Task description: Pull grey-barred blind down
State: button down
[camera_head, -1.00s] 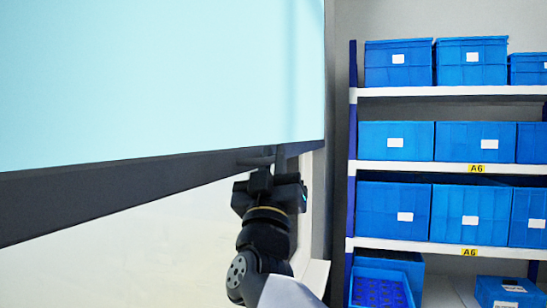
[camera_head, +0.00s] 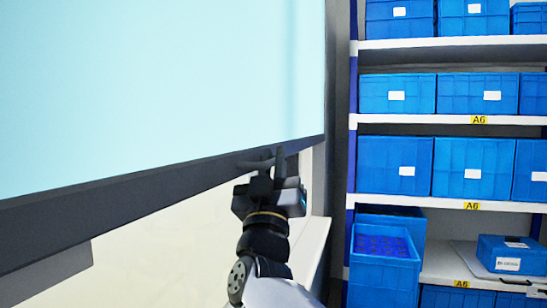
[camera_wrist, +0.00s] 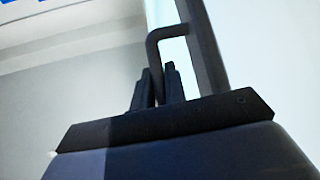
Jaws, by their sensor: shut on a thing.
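The blind is a pale blue sheet (camera_head: 160,80) filling the upper left of the head view. A dark grey bar (camera_head: 140,186) runs along its lower edge, and a small dark handle (camera_head: 252,164) sticks out near the bar's right end. My gripper (camera_head: 265,172) is at this handle, just below the bar. In the wrist view the bent handle (camera_wrist: 152,48) runs down between the two fingers of my gripper (camera_wrist: 157,78), which are shut on it. The bar (camera_wrist: 205,45) rises beside it. The fingers partly hide the handle's end.
On the right stands a rack with white shelves (camera_head: 440,119) holding several blue crates (camera_head: 397,94). A pale sill (camera_head: 314,245) lies between my arm and the rack. A grey block (camera_head: 50,277) shows below the bar at lower left.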

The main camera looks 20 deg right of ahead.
notch_tip(320, 180, down, 27)
jog(key=b, duration=2.1)
jog(key=shift+r, duration=0.15)
jog(key=c, duration=1.5)
grip_release()
jog(key=shift+o, duration=0.2)
jog(key=s+a+f+p, duration=0.1)
jog(key=s+a, duration=0.1)
jog(key=s, duration=0.4)
jog(key=s+a+f+p, duration=0.1)
jog(key=s+a+p, duration=0.1)
jog(key=s, duration=0.5)
jog(key=shift+a, duration=0.7)
